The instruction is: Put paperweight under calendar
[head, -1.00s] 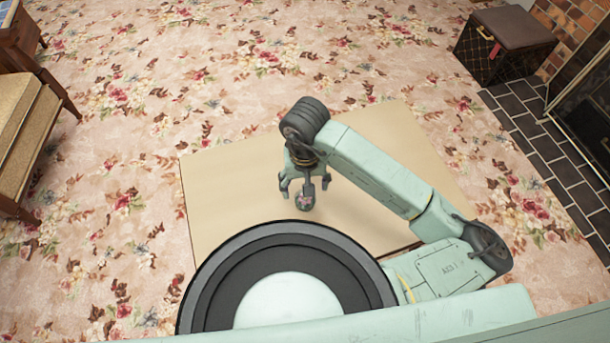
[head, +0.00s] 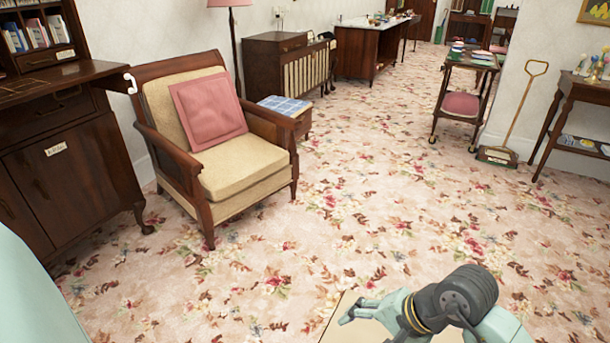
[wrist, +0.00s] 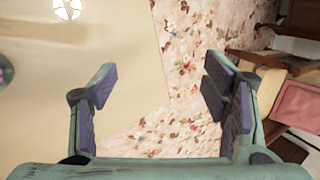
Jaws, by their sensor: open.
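In the head view my gripper (head: 365,318) shows at the bottom, over the board (head: 338,320), and the paperweight is out of frame. I cannot make out a calendar in either view.
A wooden armchair (head: 228,172) with a pink cushion (head: 208,108) stands ahead on the left. A dark desk cabinet (head: 75,165) is left of it. A cart (head: 465,100) and side table (head: 570,95) stand at right. Floral carpet (head: 370,205) between is clear.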

